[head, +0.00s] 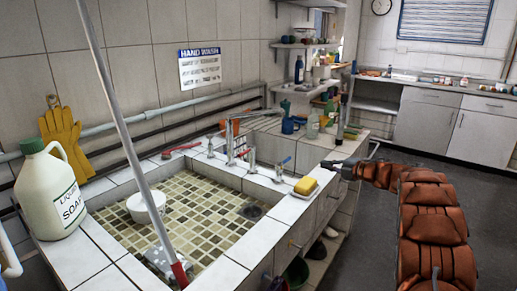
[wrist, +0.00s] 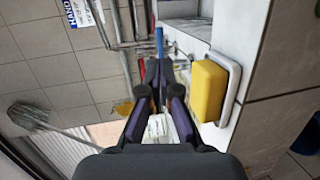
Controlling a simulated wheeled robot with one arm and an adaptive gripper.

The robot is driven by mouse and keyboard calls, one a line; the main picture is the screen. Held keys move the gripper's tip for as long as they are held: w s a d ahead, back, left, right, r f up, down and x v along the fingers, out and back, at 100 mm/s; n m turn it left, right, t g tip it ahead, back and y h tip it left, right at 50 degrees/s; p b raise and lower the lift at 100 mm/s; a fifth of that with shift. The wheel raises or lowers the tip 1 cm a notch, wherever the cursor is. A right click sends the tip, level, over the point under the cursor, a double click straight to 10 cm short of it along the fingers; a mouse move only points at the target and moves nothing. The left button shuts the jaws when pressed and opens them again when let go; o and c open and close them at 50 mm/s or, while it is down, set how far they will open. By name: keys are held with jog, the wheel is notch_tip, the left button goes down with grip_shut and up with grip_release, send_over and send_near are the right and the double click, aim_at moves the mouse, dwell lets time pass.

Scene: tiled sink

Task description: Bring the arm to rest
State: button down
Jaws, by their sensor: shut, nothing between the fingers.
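My gripper (head: 330,164) is at the end of my orange-covered arm, just right of the sink's tiled corner. It also shows in the wrist view (wrist: 159,68), with its dark fingers shut and empty. A yellow sponge (head: 306,185) lies in a white dish on the sink's edge, left of and nearer than my gripper in the head view. In the wrist view the sponge (wrist: 208,90) is right of the fingers, with a visible gap. The arm stretches forward along the right side of the head view.
The tiled sink (head: 215,270) holds a white container (head: 146,206) and a long-handled tool (head: 130,140). A liquid soap jug (head: 62,195) stands at the left. Several bottles (head: 313,124) stand on the counter behind my gripper. Grey floor (head: 500,225) right of my arm is clear.

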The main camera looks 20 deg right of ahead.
notch_tip(320, 180, up, 17)
jog(key=d+m+h+p, duration=0.1)
jog(key=m+h+p, duration=0.3)
jog(key=m+h, duration=0.7)
jog(key=s+a+r+m+g+h+p, duration=0.1)
jog(key=s+a+r+m+h+p, duration=0.15)
jog(key=s+m, duration=0.2)
jog(key=s+a+f+m+g+y+p, duration=0.2)
jog(key=s+a+f+g, duration=0.2)
jog(key=s+a, duration=0.7)
jog(key=s+a+f+m+g+y+p, duration=0.1)
jog(key=s+a+g, duration=0.5)
jog(key=s, duration=1.6)
jog(key=s+a+f+m+g+y+p, duration=0.2)
jog(key=s+a+f, duration=0.5)
jog(key=s+a, duration=0.9)
jog(key=s+m+g+y, duration=0.1)
jog(key=m+g, duration=0.1)
jog(key=g, duration=0.1)
jog(key=shift+f+m+p, duration=0.25)
jog(key=shift+m+p, duration=0.05)
jog(key=shift+m, duration=0.05)
jog(key=shift+y, duration=0.25)
